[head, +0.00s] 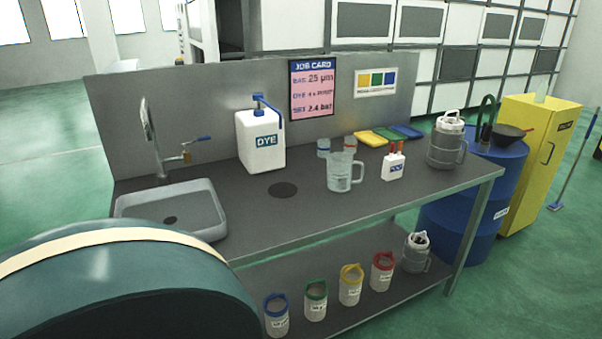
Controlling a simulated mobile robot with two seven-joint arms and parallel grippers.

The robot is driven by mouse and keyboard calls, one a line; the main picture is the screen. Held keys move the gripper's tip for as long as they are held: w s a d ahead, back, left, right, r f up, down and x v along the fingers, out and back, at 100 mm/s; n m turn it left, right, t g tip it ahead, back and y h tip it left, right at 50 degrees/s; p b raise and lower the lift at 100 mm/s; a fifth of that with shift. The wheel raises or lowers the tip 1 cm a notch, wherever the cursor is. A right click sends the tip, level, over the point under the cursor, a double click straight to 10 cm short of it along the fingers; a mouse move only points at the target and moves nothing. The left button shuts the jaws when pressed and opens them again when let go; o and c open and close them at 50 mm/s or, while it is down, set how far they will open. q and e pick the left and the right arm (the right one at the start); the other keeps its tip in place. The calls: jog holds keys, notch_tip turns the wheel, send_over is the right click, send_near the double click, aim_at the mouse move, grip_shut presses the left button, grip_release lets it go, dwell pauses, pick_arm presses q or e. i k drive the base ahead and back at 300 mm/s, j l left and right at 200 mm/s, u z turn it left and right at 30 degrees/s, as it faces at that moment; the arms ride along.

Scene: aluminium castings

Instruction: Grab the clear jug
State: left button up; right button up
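The clear jug (341,173) stands upright on the dark worktop (235,224), a little right of the middle of the head view. Its handle points to the right. It looks see-through, with a printed patch low on its side. Neither of my grippers shows in the head view.
Left of the jug are a dark round spot, the DYE container (261,141) and a sink (170,210). Close right is a small white box with red tops (393,165), then a metal canister (447,142). Two small cups stand behind. A large dark green rounded object (120,290) fills the lower left.

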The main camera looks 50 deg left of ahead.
aim_at(340, 164)
jog(key=u, duration=1.4)
jog(key=i+l+u, duration=0.1)
jog(key=i+l, duration=0.35)
jog(key=l, duration=0.3)
jog(key=i+l+u, duration=0.15)
jog(key=l, duration=0.2)
jog(key=i+l+u, duration=0.1)
jog(key=i+l, duration=0.15)
jog(key=l, duration=0.15)
